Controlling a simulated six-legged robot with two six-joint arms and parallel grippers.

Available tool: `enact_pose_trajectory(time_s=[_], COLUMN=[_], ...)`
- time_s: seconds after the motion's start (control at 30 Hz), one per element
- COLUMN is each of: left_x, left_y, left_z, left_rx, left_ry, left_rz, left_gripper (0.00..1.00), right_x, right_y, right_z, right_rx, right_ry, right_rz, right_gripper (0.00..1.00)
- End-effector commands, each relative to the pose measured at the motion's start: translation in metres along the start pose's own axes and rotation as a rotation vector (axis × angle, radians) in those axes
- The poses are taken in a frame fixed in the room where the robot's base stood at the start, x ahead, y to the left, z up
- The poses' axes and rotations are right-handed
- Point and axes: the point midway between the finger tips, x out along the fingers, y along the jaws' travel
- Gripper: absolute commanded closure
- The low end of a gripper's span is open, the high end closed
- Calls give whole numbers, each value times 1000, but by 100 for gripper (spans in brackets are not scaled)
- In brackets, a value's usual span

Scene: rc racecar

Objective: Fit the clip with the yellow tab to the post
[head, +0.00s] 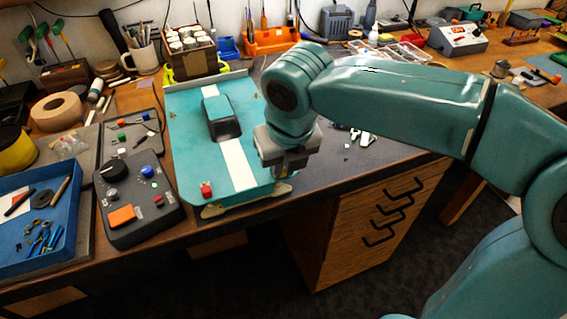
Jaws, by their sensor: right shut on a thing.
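The racecar body shell (181,146) is teal with a white stripe. It lies on the bench with a dark cockpit in its middle, a grey rear wing at the far end and a red piece at the near left corner. My right gripper (287,172) points down over the shell's near right edge. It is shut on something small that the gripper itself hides. I cannot make out the clip with the yellow tab or the post under the gripper. My left gripper is not in view.
A control box (138,212) with a black knob and orange button stands left of the shell. A blue tray (78,186) of tools lies further left. Small white parts (366,139) lie right of the gripper. A box of jars (190,61) stands behind the shell.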

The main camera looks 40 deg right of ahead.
Motion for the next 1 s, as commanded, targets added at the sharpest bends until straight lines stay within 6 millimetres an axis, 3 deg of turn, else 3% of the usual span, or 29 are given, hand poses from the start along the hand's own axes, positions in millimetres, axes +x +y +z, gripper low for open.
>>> enact_pose_trajectory(time_s=[0.57, 0.6, 0.67, 0.7, 1.0], left_x=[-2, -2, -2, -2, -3], left_y=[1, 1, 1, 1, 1], left_z=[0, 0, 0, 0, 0], left_rx=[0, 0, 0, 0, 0], left_ry=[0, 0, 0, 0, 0], left_rz=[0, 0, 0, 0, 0], left_gripper=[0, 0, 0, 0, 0], right_x=[2, 2, 2, 2, -1], right_y=[0, 0, 0, 0, 0], right_z=[5, 5, 5, 5, 5], right_rx=[0, 0, 0, 0, 0], right_ry=[0, 0, 0, 0, -1], right_rz=[0, 0, 0, 0, 0], right_gripper=[100, 79, 60, 56, 56])
